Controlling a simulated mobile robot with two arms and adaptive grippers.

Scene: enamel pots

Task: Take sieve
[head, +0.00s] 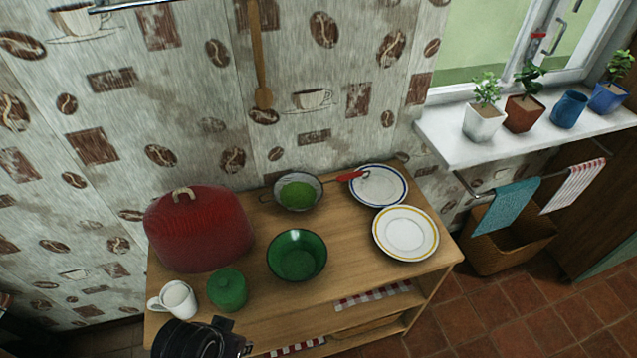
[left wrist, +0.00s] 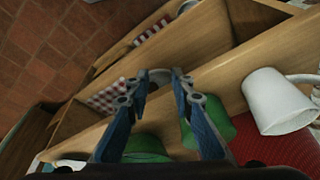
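The sieve (head: 298,192) is a round shallow bowl at the back middle of the wooden cabinet top. A green round shape shows inside it. Its red handle (head: 350,176) points right and reaches over the edge of a blue-rimmed plate (head: 378,186). My left gripper (head: 232,336) is at the front left edge of the cabinet in the head view, well apart from the sieve. In the left wrist view its two blue fingers (left wrist: 158,82) are spread with nothing between them. The sieve is not seen in the left wrist view. My right gripper is not in view.
A green bowl (head: 297,255) stands in front of the sieve. A yellow-rimmed plate (head: 406,233) lies on the right. Open shelves (head: 375,300) are below.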

